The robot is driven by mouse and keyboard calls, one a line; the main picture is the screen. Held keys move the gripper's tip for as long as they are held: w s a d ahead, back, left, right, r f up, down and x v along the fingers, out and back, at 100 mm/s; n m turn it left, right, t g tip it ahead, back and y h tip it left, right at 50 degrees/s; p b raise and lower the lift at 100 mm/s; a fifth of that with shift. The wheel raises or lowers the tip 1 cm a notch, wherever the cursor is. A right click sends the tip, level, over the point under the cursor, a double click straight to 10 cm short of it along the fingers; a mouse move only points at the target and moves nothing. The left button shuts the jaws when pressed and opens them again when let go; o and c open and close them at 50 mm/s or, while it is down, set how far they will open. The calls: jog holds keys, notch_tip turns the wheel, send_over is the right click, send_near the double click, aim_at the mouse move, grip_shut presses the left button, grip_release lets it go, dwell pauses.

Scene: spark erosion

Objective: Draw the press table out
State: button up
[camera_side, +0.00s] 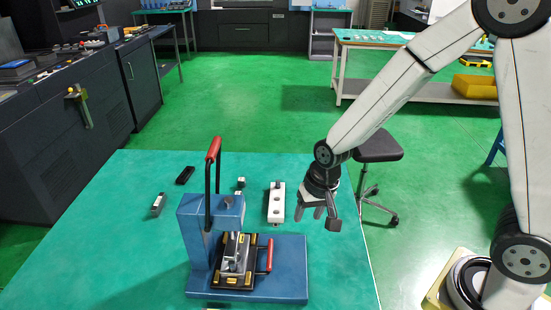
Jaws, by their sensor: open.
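A blue press (197,222) stands on the green table, with an upright lever whose grip is red (213,149). The dark press table (224,276) sits on the press's blue base, under and in front of its head. It carries a grey metal part and several brass-coloured pieces. A red handle (269,255) stands at the press table's right side. My gripper (325,216) is open and empty, pointing down, above and to the right of the press base. It is apart from the red handle.
A white block with round holes (276,203) lies behind the press, left of my gripper. A black object (184,175) and a small grey block (158,204) lie at the back left. The green table (342,270) is clear right of the press. A stool (378,147) stands beyond.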

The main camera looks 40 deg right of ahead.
aim_at(270, 253)
jog(key=w+a+f+m, duration=0.4)
jog(key=a+f, duration=0.1)
jog(key=shift+w+a+f+y, duration=0.15)
jog(key=shift+w+y, duration=0.15)
jog(key=shift+f, duration=0.1)
jog(key=shift+x, duration=3.75)
jog(key=shift+s, duration=0.15)
grip_shut()
